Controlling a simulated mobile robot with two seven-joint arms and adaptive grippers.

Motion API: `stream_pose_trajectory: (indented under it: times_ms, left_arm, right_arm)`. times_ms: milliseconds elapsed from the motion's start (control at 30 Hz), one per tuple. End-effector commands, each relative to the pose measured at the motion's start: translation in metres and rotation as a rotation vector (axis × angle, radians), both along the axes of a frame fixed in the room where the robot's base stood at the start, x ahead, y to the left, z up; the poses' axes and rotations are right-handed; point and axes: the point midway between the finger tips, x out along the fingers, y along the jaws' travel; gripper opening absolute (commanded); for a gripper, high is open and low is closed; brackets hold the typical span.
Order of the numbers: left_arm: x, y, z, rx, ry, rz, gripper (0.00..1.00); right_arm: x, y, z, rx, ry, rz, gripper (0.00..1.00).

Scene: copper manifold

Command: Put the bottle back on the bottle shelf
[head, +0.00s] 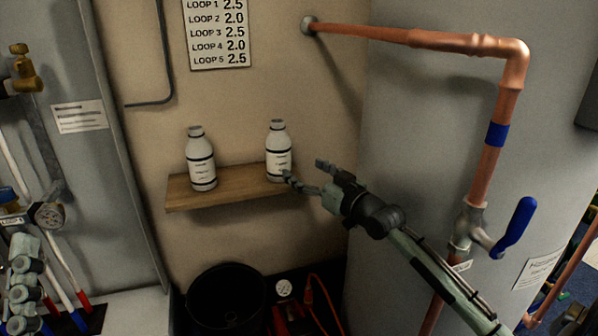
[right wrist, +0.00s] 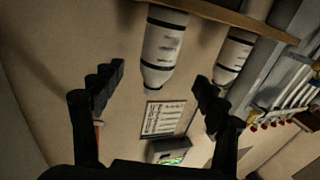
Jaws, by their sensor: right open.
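Two white bottles with dark bands and labels stand upright on the wooden bottle shelf (head: 232,196) in the head view. The left bottle (head: 201,160) is near the shelf's left half, and the right bottle (head: 278,152) is at its right end. My right gripper (head: 305,171) is open, just right of the right bottle, its fingertips pointing toward it. In the right wrist view, which is upside down, that bottle (right wrist: 162,50) appears between and beyond the open fingers (right wrist: 155,90), with the other bottle (right wrist: 233,56) to its right. My left gripper is not in view.
A black bin (head: 228,298) stands below the shelf, with red equipment and a gauge (head: 284,289) beside it. A copper pipe (head: 489,130) with a blue-handled valve (head: 514,228) runs along the right. A numbered sign (head: 217,33) hangs above the shelf.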

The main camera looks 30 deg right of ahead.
Motion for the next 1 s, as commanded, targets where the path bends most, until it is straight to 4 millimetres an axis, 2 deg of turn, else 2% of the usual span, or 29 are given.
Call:
stream_pose_trajectory:
  times_ms: [167, 267, 367, 433, 500, 600, 633, 700, 800, 900, 1000]
  left_arm:
    - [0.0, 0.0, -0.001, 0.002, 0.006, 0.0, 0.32]
    - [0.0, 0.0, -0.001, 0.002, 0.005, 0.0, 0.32]
    - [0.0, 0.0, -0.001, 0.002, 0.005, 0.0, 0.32]
    - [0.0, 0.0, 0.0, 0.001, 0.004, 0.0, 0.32]
    - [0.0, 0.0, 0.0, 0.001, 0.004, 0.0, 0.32]
    - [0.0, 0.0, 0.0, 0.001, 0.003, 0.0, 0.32]
    - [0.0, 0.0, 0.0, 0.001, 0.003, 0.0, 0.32]
    - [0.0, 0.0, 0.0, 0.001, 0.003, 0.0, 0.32]
    - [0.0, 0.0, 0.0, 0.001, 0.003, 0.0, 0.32]
    - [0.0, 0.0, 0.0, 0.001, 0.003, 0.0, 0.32]
    - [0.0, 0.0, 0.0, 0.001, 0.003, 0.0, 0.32]
  right_arm:
    - [-0.005, 0.007, -0.001, -0.002, -0.005, 0.008, 0.73]
    - [-0.014, 0.039, -0.006, -0.006, -0.029, 0.043, 0.73]
    - [-0.039, 0.102, -0.008, -0.005, -0.092, 0.113, 0.73]
    - [-0.068, 0.158, 0.002, 0.007, -0.17, 0.172, 0.73]
    - [-0.103, 0.209, 0.024, 0.032, -0.265, 0.221, 0.73]
    - [-0.153, 0.261, 0.066, 0.082, -0.404, 0.264, 0.73]
    - [-0.167, 0.271, 0.08, 0.097, -0.443, 0.27, 0.73]
    - [-0.194, 0.287, 0.108, 0.127, -0.523, 0.276, 0.73]
    - [-0.22, 0.297, 0.136, 0.153, -0.602, 0.273, 0.73]
    - [-0.231, 0.3, 0.149, 0.164, -0.637, 0.269, 0.73]
    - [-0.233, 0.301, 0.15, 0.164, -0.642, 0.269, 0.73]
